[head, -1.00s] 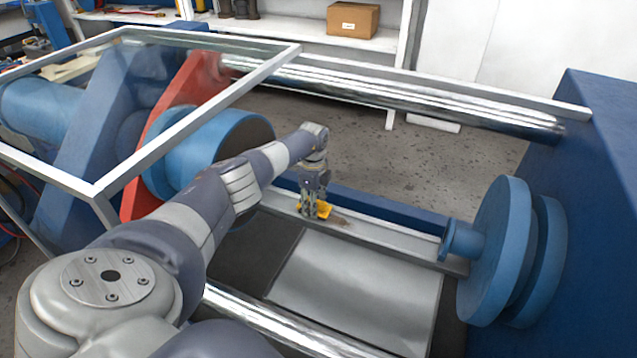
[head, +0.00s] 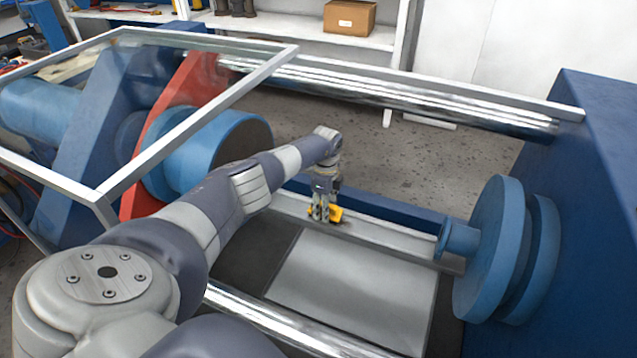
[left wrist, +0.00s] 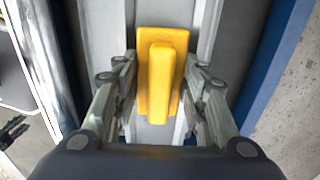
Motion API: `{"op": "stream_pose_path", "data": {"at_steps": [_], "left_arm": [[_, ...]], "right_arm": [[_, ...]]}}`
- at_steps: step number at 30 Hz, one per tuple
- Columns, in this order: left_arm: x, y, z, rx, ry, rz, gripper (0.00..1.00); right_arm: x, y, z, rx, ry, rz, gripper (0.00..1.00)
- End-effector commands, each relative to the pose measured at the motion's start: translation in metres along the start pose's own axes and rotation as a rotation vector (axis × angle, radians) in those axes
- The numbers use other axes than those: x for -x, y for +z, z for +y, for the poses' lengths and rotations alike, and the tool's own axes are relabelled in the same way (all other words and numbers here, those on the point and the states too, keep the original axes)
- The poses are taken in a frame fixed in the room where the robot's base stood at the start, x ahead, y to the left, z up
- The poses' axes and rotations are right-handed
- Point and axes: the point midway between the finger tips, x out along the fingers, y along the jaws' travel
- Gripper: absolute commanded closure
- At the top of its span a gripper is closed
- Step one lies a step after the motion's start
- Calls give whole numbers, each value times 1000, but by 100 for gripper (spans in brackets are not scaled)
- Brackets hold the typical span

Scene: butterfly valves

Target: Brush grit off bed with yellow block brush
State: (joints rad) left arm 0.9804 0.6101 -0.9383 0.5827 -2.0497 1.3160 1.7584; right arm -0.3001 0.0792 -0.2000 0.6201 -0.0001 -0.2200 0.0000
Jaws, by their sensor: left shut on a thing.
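The yellow block brush (head: 336,213) is held by my left gripper (head: 322,214), down at the far grey strip of the machine bed (head: 395,240). In the left wrist view the brush (left wrist: 160,85) is a flat yellow block with a raised grip bar, between the two fingers of my left gripper (left wrist: 159,92). The brush looks to be on or just above the strip; its underside is hidden. A small brownish trace, perhaps grit, shows right beside the brush in the head view. My right gripper is not in view.
A blue flange (head: 490,250) with a short stub stands at the right end of the bed. A large blue cylinder (head: 225,140) stands at the left. A framed clear guard (head: 165,150) and polished bars (head: 390,95) surround the bed. The grey plate (head: 355,285) is clear.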

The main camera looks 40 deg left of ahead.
Motion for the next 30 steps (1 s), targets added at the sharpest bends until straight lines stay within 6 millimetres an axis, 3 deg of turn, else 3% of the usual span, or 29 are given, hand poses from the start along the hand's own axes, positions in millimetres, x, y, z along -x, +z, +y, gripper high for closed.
{"op": "stream_pose_path", "data": {"at_steps": [30], "left_arm": [[1, -72, 0, -1, -1, 0, 80]], "right_arm": [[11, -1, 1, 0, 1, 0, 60]]}}
